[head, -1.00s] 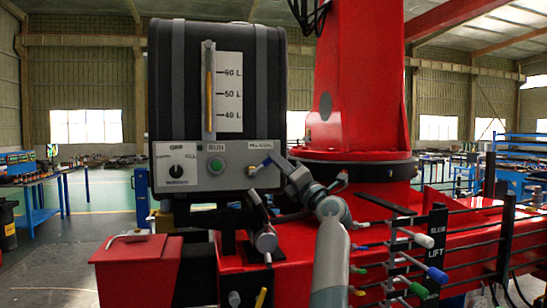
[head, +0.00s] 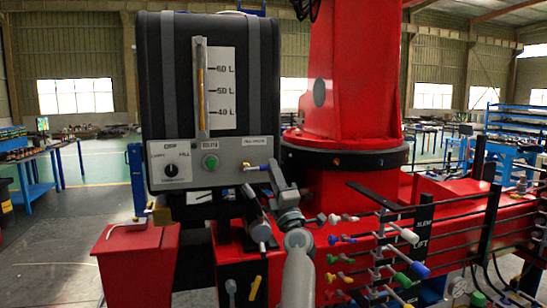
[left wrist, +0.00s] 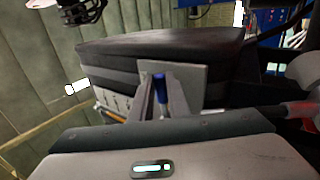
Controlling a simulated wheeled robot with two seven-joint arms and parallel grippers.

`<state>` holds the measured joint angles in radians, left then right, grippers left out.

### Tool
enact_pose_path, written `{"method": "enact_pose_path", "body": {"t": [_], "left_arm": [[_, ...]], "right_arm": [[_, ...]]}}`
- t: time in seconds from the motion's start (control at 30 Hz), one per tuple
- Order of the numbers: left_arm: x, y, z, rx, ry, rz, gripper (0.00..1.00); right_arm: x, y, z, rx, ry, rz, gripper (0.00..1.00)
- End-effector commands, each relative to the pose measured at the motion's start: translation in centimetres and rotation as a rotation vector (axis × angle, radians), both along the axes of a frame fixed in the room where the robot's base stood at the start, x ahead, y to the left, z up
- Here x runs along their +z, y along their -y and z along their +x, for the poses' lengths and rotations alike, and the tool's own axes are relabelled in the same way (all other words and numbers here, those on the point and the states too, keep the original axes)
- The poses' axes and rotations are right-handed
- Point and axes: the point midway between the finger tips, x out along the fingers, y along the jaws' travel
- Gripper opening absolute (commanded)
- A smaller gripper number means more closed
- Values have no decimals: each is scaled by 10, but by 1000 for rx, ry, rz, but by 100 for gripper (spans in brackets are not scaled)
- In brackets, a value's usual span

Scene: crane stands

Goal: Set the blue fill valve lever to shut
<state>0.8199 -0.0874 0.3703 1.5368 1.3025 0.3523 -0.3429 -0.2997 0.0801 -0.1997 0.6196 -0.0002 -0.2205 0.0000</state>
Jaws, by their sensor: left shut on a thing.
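The blue fill valve lever (head: 259,168) is on the right of the grey panel (head: 226,168) below the tank. It points right from its hub, close to level. My left gripper (head: 272,174) is shut on its outer end, and the fingers hide part of it in the head view. In the left wrist view the blue lever (left wrist: 161,88) stands between the two fingers (left wrist: 163,100). My right gripper is not in view.
The panel also has a black knob (head: 172,170) and a green button (head: 210,161). The black tank (head: 262,75) rises above it. A bank of coloured levers (head: 400,255) and black rails stand to the right. A red box (head: 138,265) is at lower left.

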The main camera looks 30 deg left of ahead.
Motion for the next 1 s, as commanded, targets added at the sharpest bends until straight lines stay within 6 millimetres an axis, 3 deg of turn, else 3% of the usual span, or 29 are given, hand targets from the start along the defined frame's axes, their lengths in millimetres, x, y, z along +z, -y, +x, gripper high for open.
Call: {"method": "enact_pose_path", "body": {"t": [0.03, 0.2, 0.67, 0.7, 0.77, 1.0], "left_arm": [[2, 0, 0, -1, -17, 13, 0], [-3, 0, 0, -1, -48, 39, 0], [-7, 1, 1, -1, -59, 50, 0], [-7, 1, 1, -1, -60, 50, 17], [-7, 0, 1, -1, -60, 50, 32], [-6, 0, 0, 0, -57, 49, 34]], "right_arm": [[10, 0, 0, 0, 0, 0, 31], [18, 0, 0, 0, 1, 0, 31], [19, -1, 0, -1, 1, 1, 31], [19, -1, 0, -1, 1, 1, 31], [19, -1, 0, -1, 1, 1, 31], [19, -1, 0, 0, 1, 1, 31]]}}
